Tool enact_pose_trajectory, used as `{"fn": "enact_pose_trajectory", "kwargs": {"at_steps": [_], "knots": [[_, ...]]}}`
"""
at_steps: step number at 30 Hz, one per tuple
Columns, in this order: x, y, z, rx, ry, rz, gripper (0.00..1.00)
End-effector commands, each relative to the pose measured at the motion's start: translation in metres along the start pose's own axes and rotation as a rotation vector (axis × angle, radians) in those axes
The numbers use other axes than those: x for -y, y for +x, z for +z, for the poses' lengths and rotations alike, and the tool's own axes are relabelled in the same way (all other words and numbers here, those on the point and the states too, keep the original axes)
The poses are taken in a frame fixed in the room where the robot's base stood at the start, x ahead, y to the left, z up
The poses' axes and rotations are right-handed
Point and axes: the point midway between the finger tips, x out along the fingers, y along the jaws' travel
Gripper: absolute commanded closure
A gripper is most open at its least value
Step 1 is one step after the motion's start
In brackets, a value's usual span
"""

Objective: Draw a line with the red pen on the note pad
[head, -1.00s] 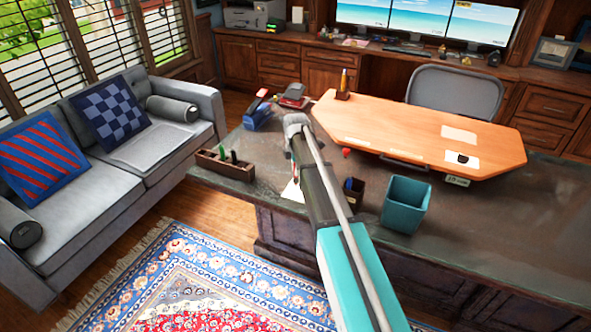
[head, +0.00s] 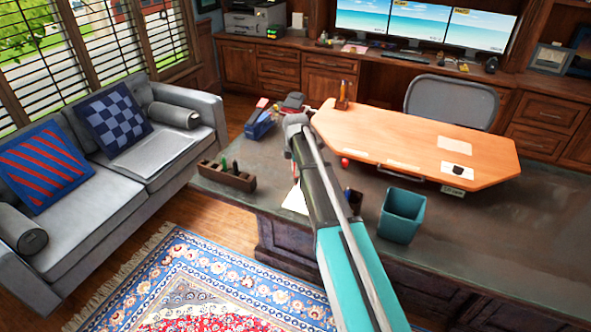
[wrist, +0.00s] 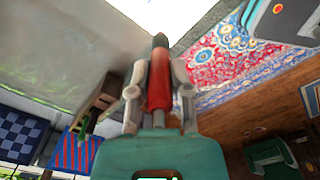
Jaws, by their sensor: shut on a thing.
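The red pen (wrist: 159,88) is held between the two fingers of my gripper (wrist: 158,72) in the wrist view. Its dark tip points away from the gripper, toward the white note pad (wrist: 150,12) at the top of that view. I cannot tell whether the tip touches the pad. In the head view the note pad (head: 294,201) lies near the front edge of the dark desk, partly covered by my arm. My gripper and the pen are mostly hidden behind the arm there.
A wooden holder with pens (head: 228,177) stands left of the pad. A dark pen cup (head: 354,199) and a teal bin (head: 402,215) stand to the right. A blue stapler-like object (head: 260,123) lies behind. An orange desktop (head: 415,140) fills the back right.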

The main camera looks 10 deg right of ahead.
Motion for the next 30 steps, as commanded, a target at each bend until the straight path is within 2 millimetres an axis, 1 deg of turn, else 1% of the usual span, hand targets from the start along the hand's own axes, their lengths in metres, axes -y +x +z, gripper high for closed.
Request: {"fn": "enact_pose_trajectory", "kwargs": {"at_steps": [1, 6, 30], "knots": [[0.0, -0.0061, 0.0, 0.0, 0.0, 0.0, 1.0], [0.0, -0.0125, 0.0, 0.0, 0.0, 0.0, 1.0], [-0.0001, -0.0124, -0.0001, 0.0, 0.0, 0.0, 1.0]]}}
